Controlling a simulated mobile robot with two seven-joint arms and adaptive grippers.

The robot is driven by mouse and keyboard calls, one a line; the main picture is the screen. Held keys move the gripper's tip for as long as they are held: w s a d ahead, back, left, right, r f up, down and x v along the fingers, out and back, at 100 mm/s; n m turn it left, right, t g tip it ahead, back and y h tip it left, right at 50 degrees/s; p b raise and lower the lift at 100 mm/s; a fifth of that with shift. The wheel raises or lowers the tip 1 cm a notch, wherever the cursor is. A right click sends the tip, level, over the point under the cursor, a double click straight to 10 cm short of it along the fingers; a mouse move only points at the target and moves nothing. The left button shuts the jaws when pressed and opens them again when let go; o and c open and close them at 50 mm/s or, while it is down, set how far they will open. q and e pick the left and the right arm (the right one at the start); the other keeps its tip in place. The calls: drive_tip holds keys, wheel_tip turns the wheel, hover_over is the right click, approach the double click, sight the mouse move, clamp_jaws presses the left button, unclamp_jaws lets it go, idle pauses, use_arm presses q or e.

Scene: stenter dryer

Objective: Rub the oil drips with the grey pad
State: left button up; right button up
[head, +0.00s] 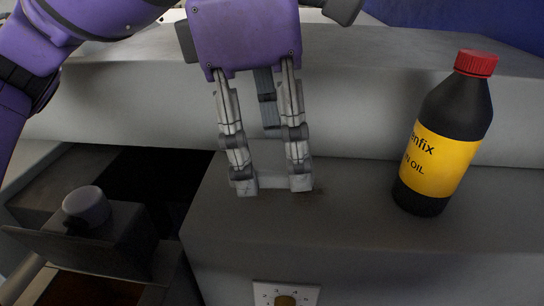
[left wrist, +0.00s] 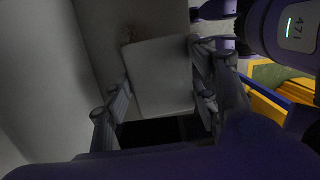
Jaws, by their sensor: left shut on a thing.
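My left gripper (head: 272,184) is shut on the grey pad (head: 272,182), which shows as a thin edge between the fingertips. In the left wrist view the pad (left wrist: 160,78) is a pale square between the fingers. The gripper points down at the grey ledge, with the pad at or very close to its surface; exact contact is hard to tell. A small dark patch of oil drips (head: 319,192) shows just right of the fingertips. Brownish drips also show at the pad's far edge in the left wrist view (left wrist: 130,33). The pad may hide more. My right gripper is not seen.
A black oil bottle (head: 443,135) with a red cap and yellow label stands on the ledge (head: 350,225) to the right. A dark opening (head: 160,180) and a block with a round knob (head: 87,206) lie left. A dial plate (head: 286,294) is on the front face.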

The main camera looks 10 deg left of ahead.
use_arm(q)
drive_tip(key=shift+r, duration=1.5)
